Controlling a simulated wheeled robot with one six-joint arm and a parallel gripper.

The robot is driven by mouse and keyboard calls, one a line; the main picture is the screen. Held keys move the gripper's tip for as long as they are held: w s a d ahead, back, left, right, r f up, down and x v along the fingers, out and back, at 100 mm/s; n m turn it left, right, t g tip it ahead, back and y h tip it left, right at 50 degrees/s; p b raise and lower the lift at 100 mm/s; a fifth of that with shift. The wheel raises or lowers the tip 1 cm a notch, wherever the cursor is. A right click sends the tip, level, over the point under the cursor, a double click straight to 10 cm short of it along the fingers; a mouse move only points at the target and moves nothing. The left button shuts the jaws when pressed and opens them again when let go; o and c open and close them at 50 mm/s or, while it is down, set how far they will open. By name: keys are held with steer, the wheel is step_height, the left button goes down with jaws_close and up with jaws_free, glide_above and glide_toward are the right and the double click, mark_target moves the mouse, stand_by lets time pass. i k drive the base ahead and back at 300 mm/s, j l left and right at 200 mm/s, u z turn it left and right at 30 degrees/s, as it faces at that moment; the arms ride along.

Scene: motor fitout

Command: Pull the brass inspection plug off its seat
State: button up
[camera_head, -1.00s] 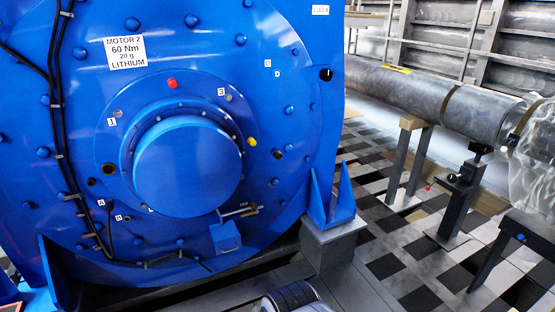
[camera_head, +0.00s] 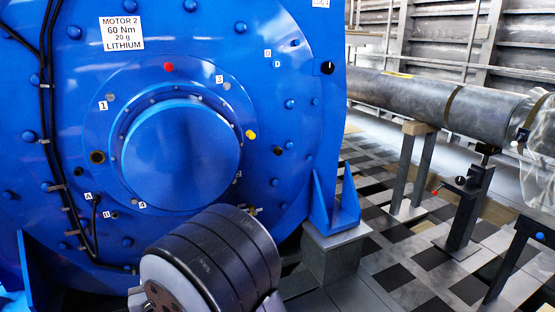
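The blue motor's (camera_head: 181,155) round end face fills the left and middle of the view. A small round fitting with a brass-coloured rim and dark centre (camera_head: 97,157) sits on its left flange, below label 1; it may be the brass inspection plug, but I cannot be sure. A yellow cap (camera_head: 251,134) and a red cap (camera_head: 168,67) stand on the same flange. My arm's dark ribbed cylindrical part rises at bottom centre, in front of the motor's lower face. My gripper is not visible.
Black cables (camera_head: 53,140) run down the motor's left side. A blue bracket foot (camera_head: 335,210) rests on a grey block (camera_head: 333,258) at right. Beyond it, a long metal pipe (camera_head: 420,100) lies on stands (camera_head: 407,170) over a checkered floor.

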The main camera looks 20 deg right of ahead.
mark_target(278, 151)
steer(key=i+j+z, duration=0.1)
steer(key=i+z, duration=0.15)
steer(key=i+l+z, duration=0.1)
steer(key=i+z, duration=0.2)
steer(key=z, duration=0.15)
steer(key=i+z, duration=0.4)
steer(key=i+j+z, duration=0.15)
steer(key=z, duration=0.3)
steer(key=i+l, duration=0.15)
steer(key=i, duration=0.2)
steer(key=i+l, duration=0.1)
steer(key=i, duration=0.25)
steer(key=i+l+u, duration=0.2)
steer(key=u, duration=0.2)
steer(key=i+l+u, duration=0.1)
steer(key=l+u, duration=0.3)
steer(key=i+l+u, duration=0.1)
steer(key=l+u, duration=0.7)
steer(key=i+j, duration=0.05)
